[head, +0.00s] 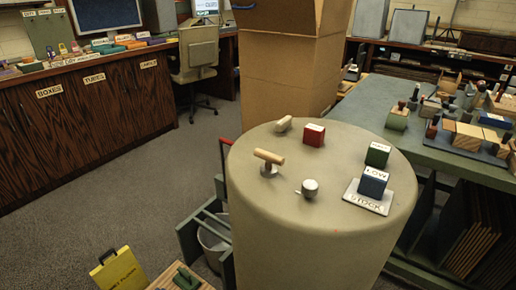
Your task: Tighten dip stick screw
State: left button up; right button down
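On a round beige stand (253,170) there is a short metal post with a wooden crossbar handle (269,157). A small metal knob (309,187) with a short side stub is to its right. A second piece with a pale wooden handle (284,124) lies near the back edge. I cannot tell which of these is the dip stick screw. No gripper touches any of them. Neither of my grippers is in view.
The stand also holds a red block (313,135), a green block (377,154) and a blue block (373,182) on a STOCK card (352,196). A large cardboard box (285,65) stands behind. A cluttered green table (440,150) is at right. Open carpet lies left.

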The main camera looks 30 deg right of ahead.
aim_at(310, 188)
jog(key=z, duration=1.35)
